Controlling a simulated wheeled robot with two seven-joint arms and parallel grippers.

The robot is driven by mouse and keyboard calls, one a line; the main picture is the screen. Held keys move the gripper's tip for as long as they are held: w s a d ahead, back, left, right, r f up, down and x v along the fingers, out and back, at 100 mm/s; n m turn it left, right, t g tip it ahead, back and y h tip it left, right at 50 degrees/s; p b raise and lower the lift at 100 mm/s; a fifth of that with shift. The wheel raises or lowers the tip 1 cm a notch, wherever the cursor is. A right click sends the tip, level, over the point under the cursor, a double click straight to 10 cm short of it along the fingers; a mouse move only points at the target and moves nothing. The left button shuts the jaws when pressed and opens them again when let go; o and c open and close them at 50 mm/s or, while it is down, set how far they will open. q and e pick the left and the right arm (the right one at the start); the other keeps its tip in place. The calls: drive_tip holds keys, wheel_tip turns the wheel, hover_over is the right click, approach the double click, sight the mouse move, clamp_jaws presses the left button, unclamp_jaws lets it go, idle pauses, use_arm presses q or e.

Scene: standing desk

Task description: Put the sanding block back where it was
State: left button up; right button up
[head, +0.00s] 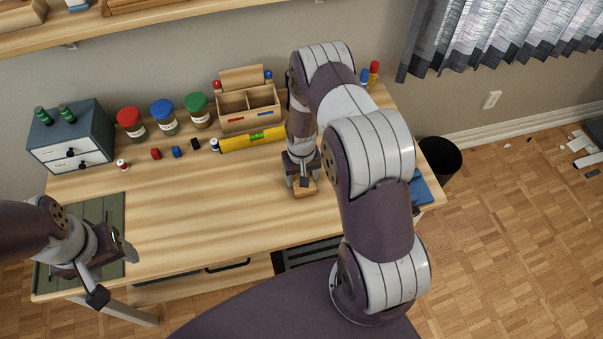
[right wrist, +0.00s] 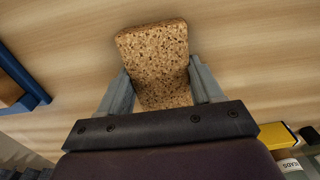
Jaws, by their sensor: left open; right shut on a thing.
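The sanding block (right wrist: 158,60) is a speckled brown, cork-like block in the right wrist view. My right gripper (right wrist: 163,88) is shut on it, with one finger on each side. In the head view the block (head: 304,188) shows at the tips of my right gripper (head: 303,181), low at the desk, right of its middle. I cannot tell whether the block touches the desktop. My left gripper (head: 112,273) is open and empty over the green mat (head: 112,212) at the desk's left front.
A yellow level (head: 240,142) lies before a wooden organizer (head: 232,121) at the back. Jars (head: 163,112), small coloured items and a drawer cabinet (head: 72,140) stand at the back left. A blue item (head: 420,190) lies at the right edge. The desk's middle (head: 200,210) is clear.

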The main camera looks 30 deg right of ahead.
drive_tip(key=shift+a, duration=0.1)
drive_tip(key=shift+f, duration=0.1)
drive_tip(key=o, duration=0.9)
drive_tip(key=shift+o, duration=0.2)
wheel_tip(320, 180, up, 11)
drive_tip(key=b, duration=0.1)
drive_tip(key=s+a+r+n, duration=0.1)
drive_tip(key=s+a+r, duration=0.3)
drive_tip(key=s+r, duration=0.2)
drive_tip(key=s+a+r+n+t, duration=0.1)
drive_tip(key=s+a+r+n, duration=0.1)
drive_tip(key=s+a+r, duration=0.2)
drive_tip(key=s+r, duration=0.3)
drive_tip(key=shift+r, duration=0.2)
